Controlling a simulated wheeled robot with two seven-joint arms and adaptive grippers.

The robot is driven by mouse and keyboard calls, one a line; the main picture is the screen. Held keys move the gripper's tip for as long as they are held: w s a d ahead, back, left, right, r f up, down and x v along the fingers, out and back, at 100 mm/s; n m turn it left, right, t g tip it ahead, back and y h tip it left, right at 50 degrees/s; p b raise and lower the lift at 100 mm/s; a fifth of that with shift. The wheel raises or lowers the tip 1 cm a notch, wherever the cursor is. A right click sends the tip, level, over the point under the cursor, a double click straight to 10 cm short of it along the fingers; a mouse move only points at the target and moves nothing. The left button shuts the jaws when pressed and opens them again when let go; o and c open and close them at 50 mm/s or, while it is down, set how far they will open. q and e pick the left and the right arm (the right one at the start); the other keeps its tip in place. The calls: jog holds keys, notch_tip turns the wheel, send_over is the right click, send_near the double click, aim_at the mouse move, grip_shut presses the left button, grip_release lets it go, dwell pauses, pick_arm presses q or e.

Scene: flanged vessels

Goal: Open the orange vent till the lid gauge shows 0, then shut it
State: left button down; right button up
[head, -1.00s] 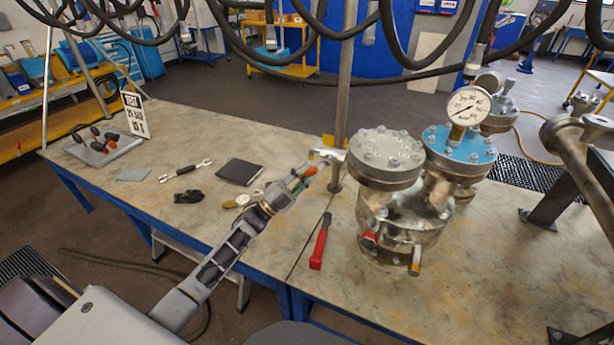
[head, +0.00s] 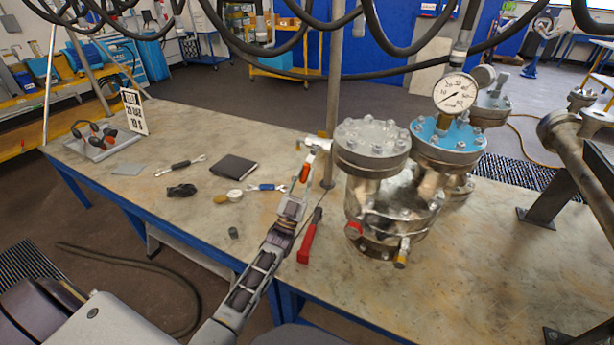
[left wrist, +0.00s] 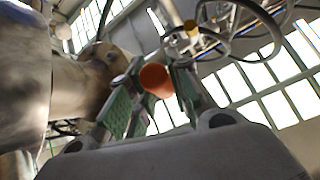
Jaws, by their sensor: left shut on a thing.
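The flanged vessel (head: 385,215) stands on the bench, with a grey bolted lid (head: 370,138) and a blue lid (head: 447,135) on top. The round white gauge (head: 455,92) stands on the blue lid. Its dark needle points to the lower left; the numbers are too small to read surely. The vent's orange handle (head: 304,172) hangs from a silver fitting (head: 318,145) at the left of the grey lid. My left gripper (head: 300,183) is shut on the orange handle. In the left wrist view its round orange end (left wrist: 155,79) shows between the fingers. My right gripper is not in view.
A red-handled tool (head: 309,238) lies on the bench just right of my left arm. A metal post (head: 333,95) rises behind the vent. Black hoses (head: 400,62) hang overhead. A black notebook (head: 233,165) and small tools lie left.

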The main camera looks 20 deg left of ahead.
pick_arm(q)
jog(key=shift+d+f+n+y, duration=0.1)
jog(key=shift+d+n+y, duration=0.25)
jog(key=shift+n+y, duration=0.8)
jog(key=shift+d+f+n+y, duration=0.1)
jog(key=shift+d+n+y, duration=0.3)
jog(key=shift+n+y, duration=0.75)
jog(key=shift+d+n+y, duration=0.35)
jog(key=shift+n+y, duration=0.65)
jog(key=shift+n, duration=0.2)
jog(key=c, duration=1.3)
grip_release()
jog(key=shift+s+f, duration=0.1)
jog(key=shift+s, duration=0.05)
jog(key=v, duration=1.1)
jog(key=shift+s+d+f, duration=0.15)
jog(key=shift+s+d, duration=0.05)
jog(key=shift+s, duration=0.1)
